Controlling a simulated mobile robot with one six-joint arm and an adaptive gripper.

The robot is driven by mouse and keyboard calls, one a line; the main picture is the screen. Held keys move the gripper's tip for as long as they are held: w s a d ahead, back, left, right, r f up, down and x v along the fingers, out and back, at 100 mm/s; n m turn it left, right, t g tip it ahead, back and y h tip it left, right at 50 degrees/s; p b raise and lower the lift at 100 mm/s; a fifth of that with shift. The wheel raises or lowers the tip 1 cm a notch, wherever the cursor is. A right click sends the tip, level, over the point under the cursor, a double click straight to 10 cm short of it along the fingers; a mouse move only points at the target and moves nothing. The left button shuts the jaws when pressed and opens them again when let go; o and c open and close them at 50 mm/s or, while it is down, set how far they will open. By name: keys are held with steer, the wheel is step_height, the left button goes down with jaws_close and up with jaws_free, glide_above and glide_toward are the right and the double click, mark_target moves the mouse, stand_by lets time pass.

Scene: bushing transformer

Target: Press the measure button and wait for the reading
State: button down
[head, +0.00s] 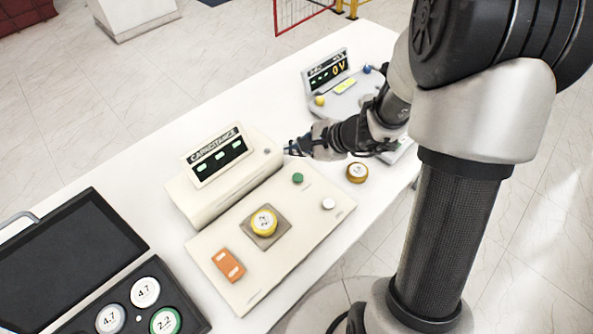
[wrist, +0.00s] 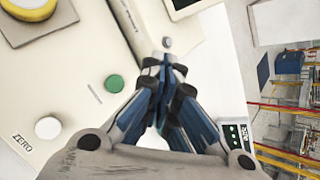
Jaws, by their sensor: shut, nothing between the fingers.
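The cream capacitance meter (head: 230,185) has a tilted display (head: 218,156) showing green dashes. A green button (head: 298,178) and a white button (head: 328,203) sit on the flat panel in front of it. In the wrist view the green button (wrist: 114,83) has no readable label, and the white button (wrist: 48,128) is marked ZERO. A small grey knob (wrist: 167,43) is on the meter's body. My gripper (head: 290,148) is shut and empty at the meter's right end. In the wrist view my fingertips (wrist: 165,65) are just below the grey knob; I cannot tell whether they touch.
A yellow-rimmed disc (head: 264,222) sits on a square pad on the panel, near an orange block (head: 228,264). A gold disc (head: 357,173) lies right of the panel. A voltage unit (head: 330,72) stands behind. An open black case (head: 70,250) holds several discs.

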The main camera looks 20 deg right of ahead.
steer(key=shift+f, duration=0.1)
steer(key=b, duration=0.6)
glide_above(297, 179)
step_height(297, 179, down, 8)
steer(key=shift+r, duration=0.2)
steer(key=shift+f+b, duration=0.5)
steer(key=shift+b, duration=0.3)
steer(key=shift+f+b, duration=0.2)
steer(key=shift+b, duration=0.1)
steer(key=shift+f+b, duration=0.25)
steer(key=shift+b, duration=0.15)
steer(key=shift+f+b, duration=0.5)
steer(key=shift+b, duration=0.1)
stand_by(0.9)
steer(key=shift+r, duration=0.15)
steer(key=shift+r+p, duration=0.65)
steer(key=shift+r, duration=0.2)
